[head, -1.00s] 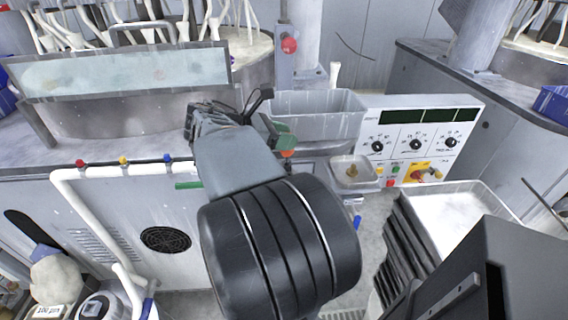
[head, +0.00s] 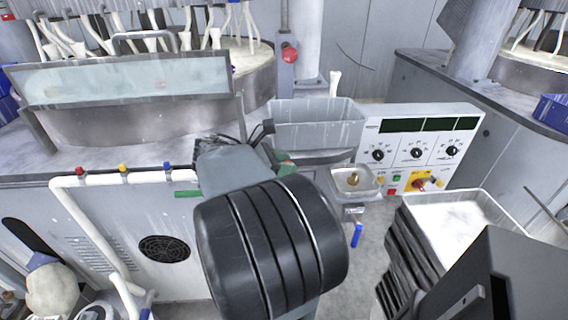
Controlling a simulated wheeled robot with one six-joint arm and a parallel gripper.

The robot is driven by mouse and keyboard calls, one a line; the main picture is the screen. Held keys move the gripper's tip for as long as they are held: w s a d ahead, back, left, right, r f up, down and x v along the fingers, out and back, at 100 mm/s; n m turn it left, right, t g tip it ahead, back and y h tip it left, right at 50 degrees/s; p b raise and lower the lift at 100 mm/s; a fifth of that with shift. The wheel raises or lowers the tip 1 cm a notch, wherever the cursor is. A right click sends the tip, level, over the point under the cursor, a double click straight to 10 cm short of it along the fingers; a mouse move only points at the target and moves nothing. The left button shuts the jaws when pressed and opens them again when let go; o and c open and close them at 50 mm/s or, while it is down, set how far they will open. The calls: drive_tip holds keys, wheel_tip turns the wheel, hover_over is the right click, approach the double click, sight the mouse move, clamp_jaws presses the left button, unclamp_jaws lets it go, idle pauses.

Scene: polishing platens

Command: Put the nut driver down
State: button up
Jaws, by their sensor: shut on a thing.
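My gripper (head: 216,143) is mostly hidden behind my own grey arm; only a dark part of it shows, over the front edge of the steel bench (head: 110,160). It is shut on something. The nut driver in it is hidden from this view, and so are the fingertips. The grey bin (head: 318,128) stands just right of my gripper. I cannot tell whether the held tool touches the bench.
A framed clear guard (head: 125,82) stands on the bench before the round platen. White pipes with coloured valves (head: 123,168) run along the front. A control panel (head: 418,150), a small basin (head: 355,180) and stacked trays (head: 465,222) are to the right.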

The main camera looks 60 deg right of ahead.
drive_tip(key=o, duration=1)
drive_tip(key=shift+c, duration=0.2)
drive_tip(key=shift+b, duration=0.45)
drive_tip(key=p+v, duration=0.2)
drive_tip(key=v, duration=1.1)
drive_tip(key=shift+w+a+p, duration=0.2)
drive_tip(key=shift+a+p, duration=0.1)
drive_tip(key=shift+r, duration=0.15)
